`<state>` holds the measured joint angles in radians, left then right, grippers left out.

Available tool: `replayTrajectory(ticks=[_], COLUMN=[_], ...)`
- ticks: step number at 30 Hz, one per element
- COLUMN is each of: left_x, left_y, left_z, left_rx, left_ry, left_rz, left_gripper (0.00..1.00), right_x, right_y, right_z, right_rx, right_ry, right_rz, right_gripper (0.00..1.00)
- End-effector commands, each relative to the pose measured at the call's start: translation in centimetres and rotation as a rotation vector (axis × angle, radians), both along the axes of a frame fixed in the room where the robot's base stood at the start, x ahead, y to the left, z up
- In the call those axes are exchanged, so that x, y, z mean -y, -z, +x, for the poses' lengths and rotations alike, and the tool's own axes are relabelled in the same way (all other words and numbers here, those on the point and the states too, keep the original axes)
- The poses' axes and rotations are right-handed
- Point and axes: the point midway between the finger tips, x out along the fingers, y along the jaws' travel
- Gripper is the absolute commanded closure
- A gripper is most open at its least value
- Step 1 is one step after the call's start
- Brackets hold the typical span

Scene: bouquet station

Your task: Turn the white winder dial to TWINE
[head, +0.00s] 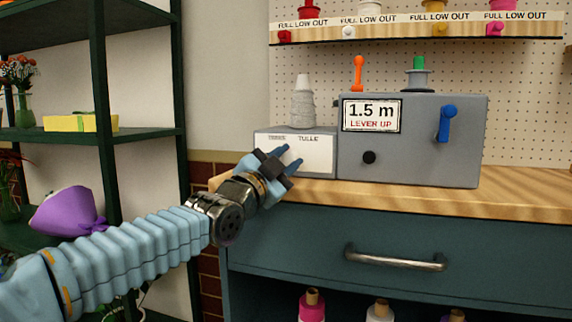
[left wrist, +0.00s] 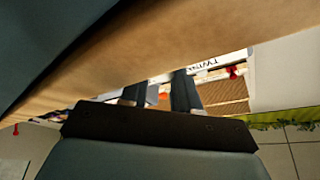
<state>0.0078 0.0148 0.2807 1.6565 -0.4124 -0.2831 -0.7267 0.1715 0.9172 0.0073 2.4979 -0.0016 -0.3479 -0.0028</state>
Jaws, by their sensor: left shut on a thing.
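The winder's white front panel (head: 318,158) is on the low box left of the grey machine. It bears a blurred label at left, which looks like TWINE, and TULLE to its right. My left gripper (head: 288,157) is in front of this panel, its blue fingers reaching to it below the labels. It is shut on the white winder dial, which the fingers hide, so I cannot tell where the dial points. The left wrist view shows the two dark fingers (left wrist: 158,92) close to the panel and part of the TWINE label (left wrist: 203,63). My right gripper is out of view.
A grey-white spool (head: 302,103) stands on the low box. The wooden counter (head: 520,204) is clear at right. A dark shelf rack (head: 100,130) stands left.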

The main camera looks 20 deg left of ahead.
Motion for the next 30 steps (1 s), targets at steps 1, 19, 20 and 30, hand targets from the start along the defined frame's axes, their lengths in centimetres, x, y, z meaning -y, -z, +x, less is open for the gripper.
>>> replayTrajectory(ticks=[1, 19, 20, 30], left_x=[0.0, 0.03, 0.03, 0.08], left_y=[0.08, 0.04, 0.04, 0.19], left_z=[0.01, 0.01, 0.01, 0.06], left_rx=[-0.001, 0.0, 0.0, -0.004], left_ry=[0.0, 0.001, 0.001, 0.002], left_rz=[0.008, 0.025, 0.025, 0.025], left_gripper=[1.0, 0.55, 0.51, 0.44], right_x=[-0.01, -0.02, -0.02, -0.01], right_y=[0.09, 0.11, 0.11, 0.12], right_z=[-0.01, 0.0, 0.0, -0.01], right_rx=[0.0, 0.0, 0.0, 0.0], right_ry=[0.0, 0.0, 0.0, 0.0], right_rz=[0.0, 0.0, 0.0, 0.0], right_gripper=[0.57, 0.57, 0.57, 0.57])
